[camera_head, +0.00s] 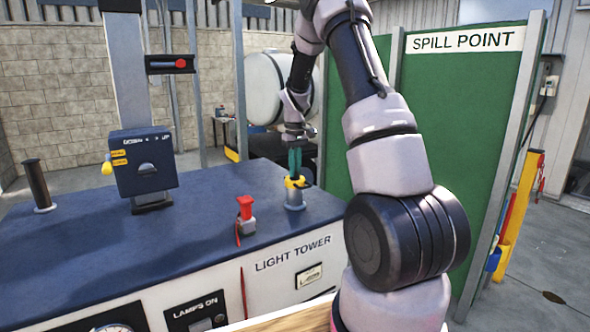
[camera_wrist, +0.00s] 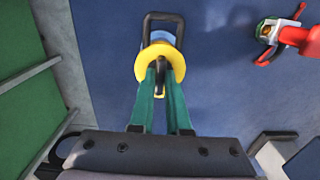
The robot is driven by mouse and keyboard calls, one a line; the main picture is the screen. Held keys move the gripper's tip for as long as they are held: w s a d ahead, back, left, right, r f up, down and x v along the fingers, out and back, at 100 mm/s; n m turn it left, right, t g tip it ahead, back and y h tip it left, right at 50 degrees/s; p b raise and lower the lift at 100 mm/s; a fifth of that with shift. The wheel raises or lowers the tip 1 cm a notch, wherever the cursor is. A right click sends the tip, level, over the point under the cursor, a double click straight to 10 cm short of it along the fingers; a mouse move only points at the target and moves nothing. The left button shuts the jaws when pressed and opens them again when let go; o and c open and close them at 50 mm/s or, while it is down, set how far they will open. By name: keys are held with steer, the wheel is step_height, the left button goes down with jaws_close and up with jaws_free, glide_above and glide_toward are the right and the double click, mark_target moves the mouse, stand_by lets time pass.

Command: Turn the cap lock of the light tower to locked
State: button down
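The cap lock (camera_head: 296,182) is a yellow round cap on a silver filler neck (camera_head: 295,199) at the right end of the light tower's blue deck. In the wrist view the yellow cap (camera_wrist: 177,62) has a small dark tab (camera_wrist: 161,72) in its middle, and a black loop stands out beyond it. My gripper (camera_head: 295,172) comes down from above onto the cap. Its teal fingers, seen in the wrist view (camera_wrist: 160,82), sit close on either side of the dark tab and appear to touch it. I cannot read any lock marking.
A red-handled valve (camera_head: 246,212) stands left of the cap and also shows in the wrist view (camera_wrist: 292,36). A blue control box (camera_head: 145,165) on a mast and a black post (camera_head: 38,185) stand farther left. The green spill point panel (camera_head: 455,130) rises behind my arm.

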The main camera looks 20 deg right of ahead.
steer(key=shift+m, duration=0.3)
steer(key=m, duration=0.3)
steer(key=shift+m, duration=0.3)
steer(key=m, duration=0.4)
steer(key=shift+m, duration=0.3)
steer(key=m, duration=0.4)
steer(key=shift+m, duration=2.5)
steer(key=c, duration=0.9)
jaws_free()
